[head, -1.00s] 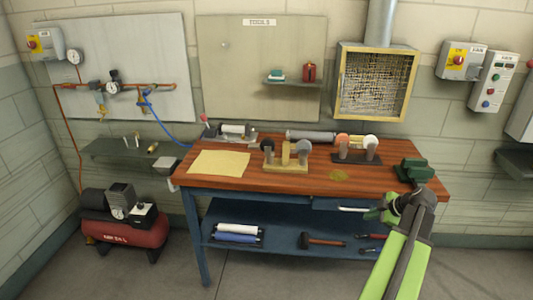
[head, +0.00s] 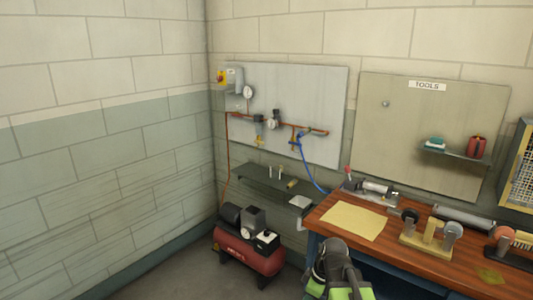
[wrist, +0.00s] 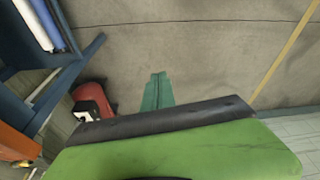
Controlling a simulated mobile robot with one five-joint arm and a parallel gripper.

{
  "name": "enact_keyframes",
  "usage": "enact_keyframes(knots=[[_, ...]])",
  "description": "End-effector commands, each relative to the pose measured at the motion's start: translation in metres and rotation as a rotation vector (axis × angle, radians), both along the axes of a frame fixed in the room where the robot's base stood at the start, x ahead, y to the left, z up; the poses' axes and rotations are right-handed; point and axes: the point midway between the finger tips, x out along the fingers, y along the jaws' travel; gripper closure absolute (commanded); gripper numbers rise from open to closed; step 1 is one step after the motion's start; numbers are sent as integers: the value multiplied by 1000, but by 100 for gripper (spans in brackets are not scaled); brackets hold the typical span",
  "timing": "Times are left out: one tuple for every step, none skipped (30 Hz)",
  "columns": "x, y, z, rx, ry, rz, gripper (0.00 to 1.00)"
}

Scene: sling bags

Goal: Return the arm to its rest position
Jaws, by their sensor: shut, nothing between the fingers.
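My gripper (wrist: 157,90) shows in the wrist view as two teal fingers lying together, shut and empty, with bare concrete floor behind them. My green and black arm fills the lower part of that view. In the head view my arm (head: 340,268) is at the bottom edge, in front of the left end of the workbench (head: 398,251). The fingers cannot be made out in the head view.
A red compressor (head: 249,262) stands on the floor left of the bench; it also shows in the wrist view (wrist: 92,97). A blue bench frame (wrist: 62,82) is at the wrist view's left. A yellow cloth (head: 353,221) lies on the bench. Floor in the wrist view's middle is clear.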

Motion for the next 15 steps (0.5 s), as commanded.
enact_keyframes(knots=[[-13,12,0,-29,43,-87,100],[-18,14,-1,-47,66,-157,100],[-25,12,-3,-71,96,-258,100],[-30,7,-4,-89,116,-342,100],[-34,0,-5,-105,133,-430,100],[-38,-7,-5,-123,152,-541,100],[-42,-11,-6,-135,164,-622,100],[-44,-15,-6,-146,176,-698,100],[-46,-19,-6,-155,186,-793,100],[-47,-21,-6,-160,193,-856,100],[-48,-23,-6,-163,200,-910,100],[-48,-23,-6,-162,208,-971,100],[-49,-23,-6,-158,214,-1007,100],[-49,-23,-6,-155,217,-1034,100],[-49,-25,-6,-153,220,-1060,100]])
